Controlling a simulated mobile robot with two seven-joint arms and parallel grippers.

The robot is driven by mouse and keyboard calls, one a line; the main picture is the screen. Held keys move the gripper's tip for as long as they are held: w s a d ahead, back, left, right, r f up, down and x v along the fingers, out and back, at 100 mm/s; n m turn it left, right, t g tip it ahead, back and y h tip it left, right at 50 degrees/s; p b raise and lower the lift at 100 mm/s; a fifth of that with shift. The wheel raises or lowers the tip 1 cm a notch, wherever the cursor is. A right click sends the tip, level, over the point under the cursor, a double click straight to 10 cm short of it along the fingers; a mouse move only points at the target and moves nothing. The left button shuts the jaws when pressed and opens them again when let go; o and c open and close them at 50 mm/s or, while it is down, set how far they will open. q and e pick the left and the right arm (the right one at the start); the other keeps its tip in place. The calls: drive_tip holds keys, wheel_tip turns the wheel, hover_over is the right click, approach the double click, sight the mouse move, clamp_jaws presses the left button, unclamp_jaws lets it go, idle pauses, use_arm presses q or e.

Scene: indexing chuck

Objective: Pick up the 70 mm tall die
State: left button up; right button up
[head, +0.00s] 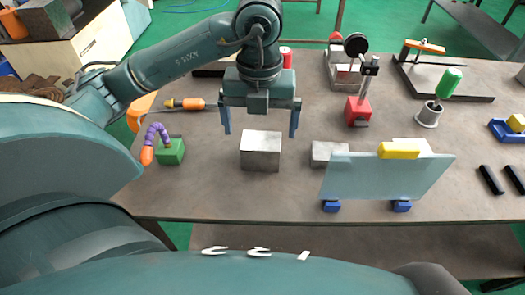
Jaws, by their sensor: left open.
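A larger grey metal block (261,158), which looks like the tall die, stands on the table near its middle. A lower grey metal block (325,153) lies to its right, partly behind a clear panel. I cannot measure either height. My left gripper (259,133) is open and empty, pointing down, with its two blue fingers apart. Its fingertips appear to either side of the larger block's far part; whether they are above it or beyond it is hard to tell. My right gripper is not in view.
A clear panel (385,178) on blue feet stands front right. A green block with a purple hose (170,151) is left. An orange-handled screwdriver (190,104) lies behind it. A red-based stand (358,110) is at back right. Bare table lies in front of the larger block.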

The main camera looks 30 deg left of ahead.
sight(261, 140)
use_arm(q)
drive_tip(key=f, duration=0.8)
drive_tip(key=shift+w+a+f+p, duration=0.1)
drive_tip(key=shift+w+p, duration=0.25)
drive_tip(key=shift+w, duration=0.05)
drive_tip(key=shift+c, duration=0.6)
drive_tip(key=c, duration=1.8)
